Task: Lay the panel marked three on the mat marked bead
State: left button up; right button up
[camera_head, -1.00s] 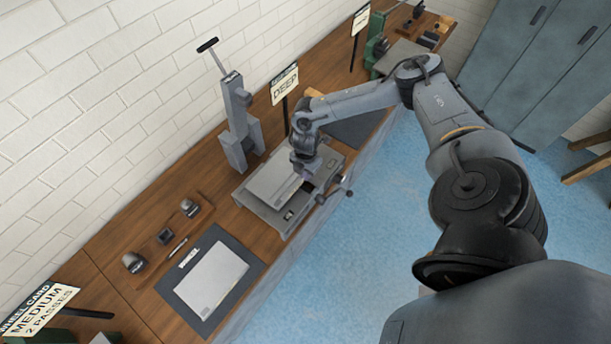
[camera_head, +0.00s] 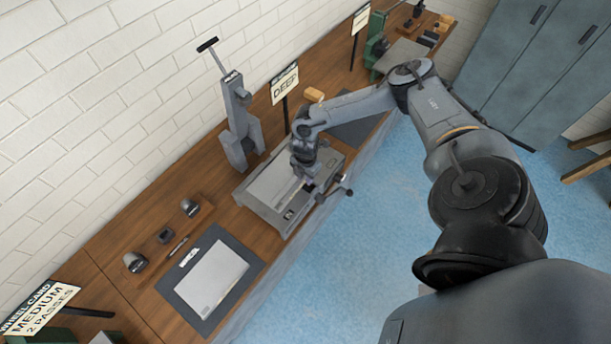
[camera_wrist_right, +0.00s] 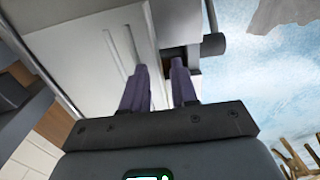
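A pale grey panel (camera_head: 212,276) lies on a dark mat (camera_head: 246,259) at the front left; the mat's small white label is too small to read. Another pale flat piece (camera_head: 268,185) sits on top of the grey machine (camera_head: 263,211) at the bench's middle. I cannot read a number on either. My right gripper (camera_head: 307,181) is low at the machine's right end. In the right wrist view, its two purple fingers (camera_wrist_right: 160,66) stand apart at the edge of a pale plate (camera_wrist_right: 115,40); I cannot tell whether they touch it. My left gripper is out of view.
A tall grey lever press (camera_head: 238,125) and a DEEP sign (camera_head: 285,84) stand behind the machine. A crank handle (camera_head: 345,188) sticks out at its front right. Small dark tools (camera_head: 165,236) lie behind the front mat. Another dark mat (camera_head: 352,132) is partly behind my arm.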

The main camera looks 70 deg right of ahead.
jog(key=shift+r, duration=0.1)
notch_tip(320, 180, up, 11)
jog(key=w+a+f+n+t+y, duration=0.1)
jog(key=w+a+f+t+y, duration=0.15)
jog(key=a, duration=1.15)
jog(key=w+a+f+n+t+y, duration=0.1)
jog(key=w+a+n+t, duration=0.15)
jog(key=a, duration=1.15)
jog(key=a+r+m+t, duration=0.2)
jog(key=a+r+m, duration=0.25)
jog(key=a, duration=0.55)
jog(key=s+d+r+m+g+h, duration=0.2)
jog(key=s+d+m+g+h, duration=0.1)
jog(key=s+d+m, duration=0.7)
jog(key=s+m, duration=0.2)
jog(key=s, duration=0.1)
jog(key=shift+s, duration=0.2)
